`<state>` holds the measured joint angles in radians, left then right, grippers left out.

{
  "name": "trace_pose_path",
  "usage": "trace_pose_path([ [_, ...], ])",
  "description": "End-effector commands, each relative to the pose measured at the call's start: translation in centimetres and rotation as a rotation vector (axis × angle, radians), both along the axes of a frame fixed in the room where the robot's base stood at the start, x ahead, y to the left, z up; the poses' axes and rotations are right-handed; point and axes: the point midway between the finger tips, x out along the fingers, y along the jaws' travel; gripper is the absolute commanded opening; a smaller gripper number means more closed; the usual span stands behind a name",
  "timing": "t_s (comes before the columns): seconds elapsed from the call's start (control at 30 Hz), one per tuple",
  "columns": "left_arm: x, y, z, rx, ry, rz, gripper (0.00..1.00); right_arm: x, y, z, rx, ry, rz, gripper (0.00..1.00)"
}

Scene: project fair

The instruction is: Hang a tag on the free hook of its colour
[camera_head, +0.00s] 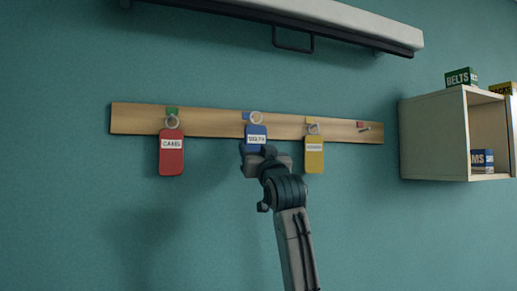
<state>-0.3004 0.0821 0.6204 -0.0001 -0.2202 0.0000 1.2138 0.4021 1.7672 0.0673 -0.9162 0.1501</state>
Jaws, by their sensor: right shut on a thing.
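A wooden hook rail (210,121) runs across the teal wall, with green, blue, yellow and red colour marks. A red tag (172,160) hangs by its ring under the green mark (172,111). A yellow tag (314,160) hangs under the yellow mark. The hook (366,129) by the red mark (360,125) is bare. My right gripper (250,147) is shut on the lower end of a blue tag (256,130). The blue tag's ring is in front of the rail, just right of the blue mark (246,115); I cannot tell whether it is on a hook. My left gripper is out of view.
An open wall box (433,138) is at the right, with small labelled boxes on top (461,77) and a blue one (482,160) inside. A white screen case (340,14) with a dark handle (293,47) is above the rail. The wall below is clear.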

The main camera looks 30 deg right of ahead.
Motion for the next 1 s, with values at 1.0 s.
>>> trace_pose_path([
  [1.0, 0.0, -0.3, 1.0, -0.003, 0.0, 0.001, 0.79, 4.9, -1.2, -1.2, 0.0, 0.0, 0.001, 0.41],
])
